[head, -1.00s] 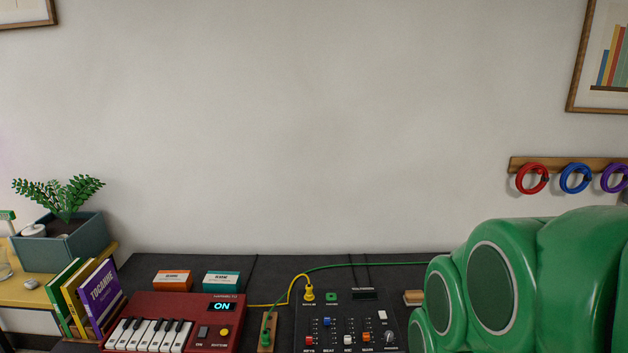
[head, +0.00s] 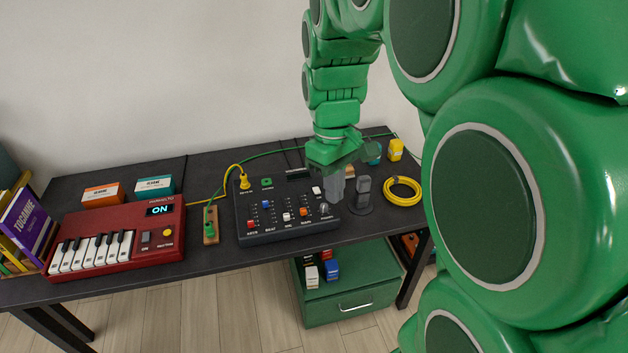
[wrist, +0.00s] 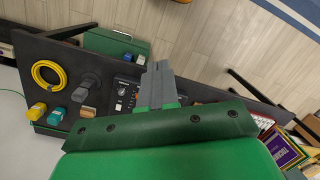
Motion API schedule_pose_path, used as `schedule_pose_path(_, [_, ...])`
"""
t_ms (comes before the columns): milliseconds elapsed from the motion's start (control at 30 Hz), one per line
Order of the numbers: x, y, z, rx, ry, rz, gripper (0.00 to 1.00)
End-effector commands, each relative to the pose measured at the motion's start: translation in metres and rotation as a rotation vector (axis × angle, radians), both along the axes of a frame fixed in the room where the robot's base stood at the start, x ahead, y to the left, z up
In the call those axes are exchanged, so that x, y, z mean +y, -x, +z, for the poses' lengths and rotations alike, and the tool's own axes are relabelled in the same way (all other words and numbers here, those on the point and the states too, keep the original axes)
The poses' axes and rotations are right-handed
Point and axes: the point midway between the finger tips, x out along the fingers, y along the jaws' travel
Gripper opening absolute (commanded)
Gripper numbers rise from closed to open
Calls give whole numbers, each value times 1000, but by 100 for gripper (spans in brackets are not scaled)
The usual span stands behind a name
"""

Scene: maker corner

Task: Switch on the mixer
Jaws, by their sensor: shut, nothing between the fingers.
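The mixer (head: 290,233) is a black box on the dark table in the head view, with coloured sliders, a dark display (head: 298,174) and a grey knob (head: 325,209). A small white switch (head: 317,190) sits near its right edge. My gripper (head: 335,190) is shut and empty, above the mixer's right edge, close to the switch. In the wrist view my gripper's grey fingers (wrist: 161,68) point up the picture and hide much of the mixer (wrist: 124,98). I cannot tell whether they touch it.
A dark grey stand (head: 363,190) is just right of my gripper. A yellow cable coil (head: 403,190) lies further right. A red keyboard (head: 120,240) reading ON and a green-plugged wooden block (head: 210,228) are left of the mixer. A green drawer unit (head: 345,290) stands below.

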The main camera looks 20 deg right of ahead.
Motion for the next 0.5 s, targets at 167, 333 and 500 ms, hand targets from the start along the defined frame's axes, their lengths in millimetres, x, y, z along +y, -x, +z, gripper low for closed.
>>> schedule_pose_path(167, [-5,-43,-5,1,-13,102,0])
schedule_pose_path(333, [-11,-81,-11,1,-28,200,0])
schedule_pose_path(500, [-16,-119,-21,1,-41,301,0])
